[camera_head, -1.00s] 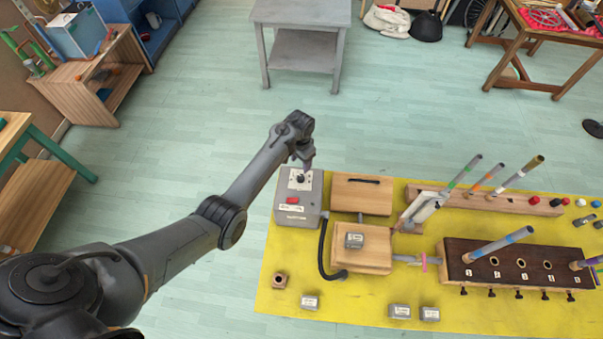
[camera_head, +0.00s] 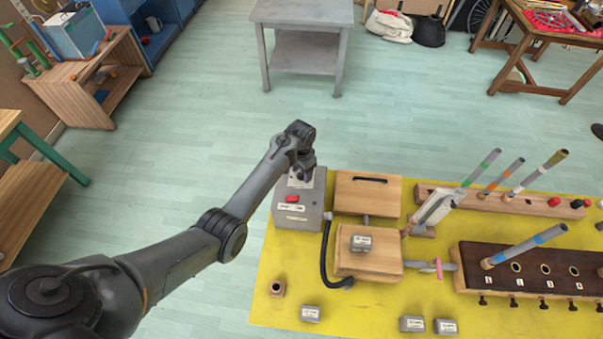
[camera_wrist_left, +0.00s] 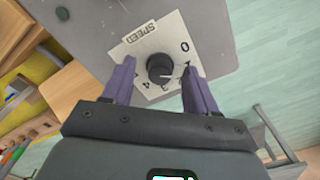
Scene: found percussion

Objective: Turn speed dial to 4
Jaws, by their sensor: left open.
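The speed dial is a round black knob (camera_wrist_left: 160,67) on a white plate marked SPEED (camera_wrist_left: 137,34), in the left wrist view. A 0 and a 4 can be read around it; a pale pointer line points to the right, its exact number unclear. The plate sits on a grey control box (camera_head: 300,205) with a red button (camera_head: 292,198). My left gripper (camera_wrist_left: 158,78) is open, with its purple fingers on either side of the knob and gaps visible between. My right gripper is not in view.
A wooden box with a black handle (camera_head: 367,194) stands right of the control box. A black hose (camera_head: 325,255) runs down beside it. Several tubes, a dark slotted block (camera_head: 530,268) and small grey blocks (camera_head: 310,314) lie on the yellow mat (camera_head: 275,320).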

